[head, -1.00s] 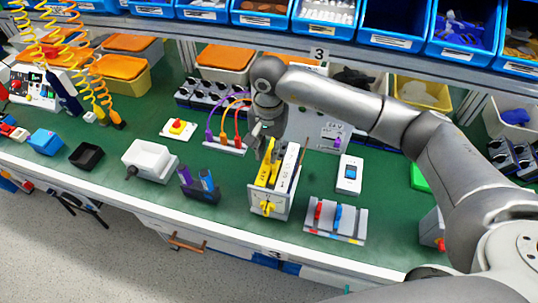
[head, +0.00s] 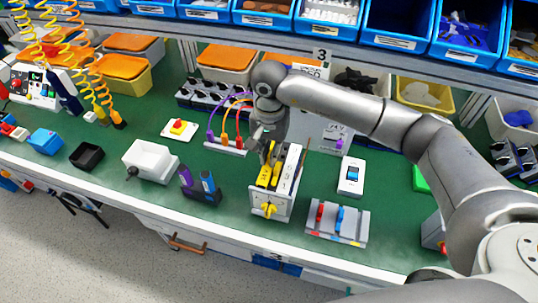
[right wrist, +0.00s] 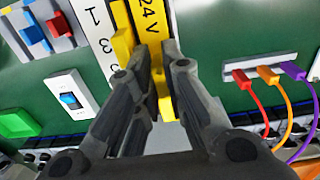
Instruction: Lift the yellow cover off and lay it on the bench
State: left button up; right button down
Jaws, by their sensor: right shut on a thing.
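The white switch box (head: 284,205) stands upright near the bench's front edge in the head view, with a yellow rotary knob (head: 269,210) low on its front face. My right gripper (head: 269,153) comes down from above and is shut on the yellow cover. Its fingers (right wrist: 160,66) hide part of the cover, and I cannot tell whether the cover touches the box. My left gripper is not in view.
The green bench (head: 225,215) has a bare patch left of the box. A holder with purple and blue parts (head: 199,187) stands left of it. A block with red and blue levers (head: 337,223) and a white rocker switch (head: 351,176) stand to the right. Coloured cables (head: 225,125) rise behind.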

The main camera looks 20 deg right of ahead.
notch_tip(320, 180, up, 2)
jog(key=shift+w+d+r+b, duration=0.1)
jog(key=shift+d+r+b, duration=0.1)
jog(key=shift+b, duration=0.1)
jog(key=s+a+r+b, duration=0.1)
jog(key=s+a+r, duration=0.1)
jog(key=s+r, duration=1.2)
jog(key=shift+r, duration=0.55)
jog(key=shift+a, duration=0.1)
